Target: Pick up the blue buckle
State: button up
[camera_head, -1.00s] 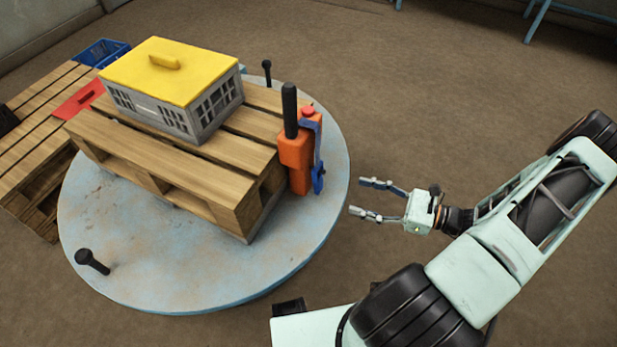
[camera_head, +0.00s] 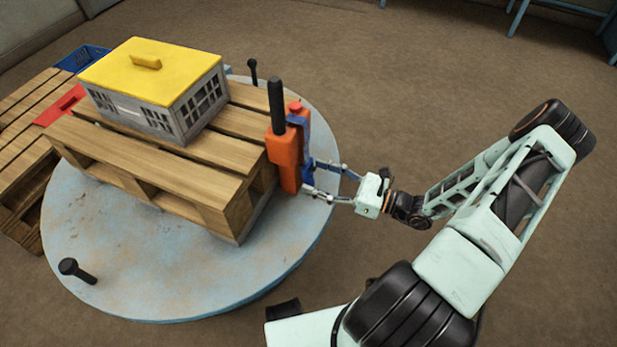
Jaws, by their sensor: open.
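The blue buckle (camera_head: 306,150) is a narrow upright piece on the right side of an orange tool body (camera_head: 284,158) with a black handle, beside the pallet's right end. My gripper (camera_head: 308,178) is open, its two fingers pointing left. The fingertips are at the lower part of the buckle, one finger higher and one lower in the picture. I cannot tell whether they touch it. The buckle's lower end is partly hidden by the fingers.
A wooden pallet (camera_head: 150,150) on a round pale-blue platform (camera_head: 110,270) bears a grey crate (camera_head: 190,115) with a yellow lid (camera_head: 160,75). A red sheet and blue crate (camera_head: 82,59) lie at the left.

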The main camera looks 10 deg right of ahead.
jog(key=shift+w+a, duration=0.2)
jog(key=shift+a, duration=0.05)
jog(key=c, duration=1.3)
jog(key=shift+r, duration=0.1)
jog(key=shift+c, duration=0.2)
jog(key=shift+r+p, duration=0.3)
jog(key=shift+r, duration=0.15)
jog(key=p+v, duration=0.2)
jog(key=v, duration=1.6)
jog(key=shift+r, duration=0.3)
